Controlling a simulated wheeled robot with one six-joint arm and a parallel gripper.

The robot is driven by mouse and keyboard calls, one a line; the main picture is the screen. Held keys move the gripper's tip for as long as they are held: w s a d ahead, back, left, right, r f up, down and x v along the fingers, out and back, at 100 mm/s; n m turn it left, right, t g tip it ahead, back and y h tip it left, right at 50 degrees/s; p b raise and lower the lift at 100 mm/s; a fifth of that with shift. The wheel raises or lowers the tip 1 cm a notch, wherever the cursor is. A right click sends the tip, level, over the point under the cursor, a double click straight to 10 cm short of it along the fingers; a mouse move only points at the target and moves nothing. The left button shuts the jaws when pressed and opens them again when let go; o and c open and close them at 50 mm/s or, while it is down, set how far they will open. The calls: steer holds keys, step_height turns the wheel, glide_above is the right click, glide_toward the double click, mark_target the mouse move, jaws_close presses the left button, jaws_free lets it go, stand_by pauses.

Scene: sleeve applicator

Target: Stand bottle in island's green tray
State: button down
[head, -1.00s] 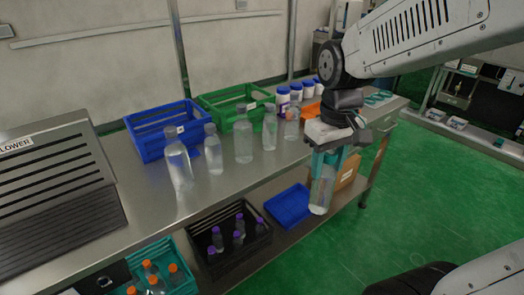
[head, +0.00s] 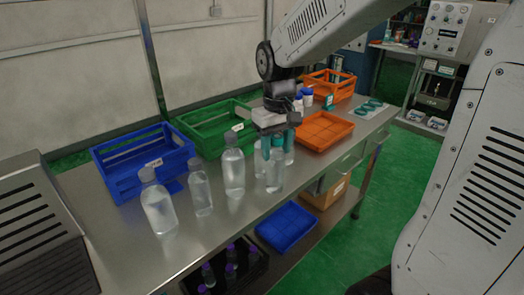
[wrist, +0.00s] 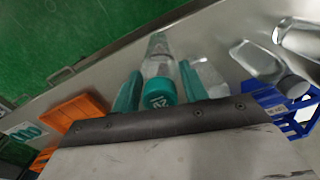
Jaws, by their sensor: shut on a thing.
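My gripper (head: 278,146) is shut on a clear bottle with a teal cap (head: 274,178), which hangs upright below the teal fingers at the worktop's front edge. I cannot tell whether the bottle's base touches the worktop. The green tray (head: 214,144), a slatted crate, stands at the back of the worktop, left of and behind my gripper. The part of its inside that I can see looks empty.
Several clear grey-capped bottles (head: 201,190) stand in a row between the front edge and the crates. A blue crate (head: 135,178) is left of the green one. An orange tray (head: 325,132) and white jars are to the right. A blue tray (head: 286,228) lies below.

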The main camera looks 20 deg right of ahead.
steer(key=w+f, duration=0.4)
steer(key=w, duration=0.1)
steer(key=shift+w+a, duration=0.3)
steer(key=shift+a, duration=0.05)
steer(key=shift+f, duration=0.15)
steer(key=c, duration=0.8)
jaws_free()
steer(key=shift+o, duration=0.2)
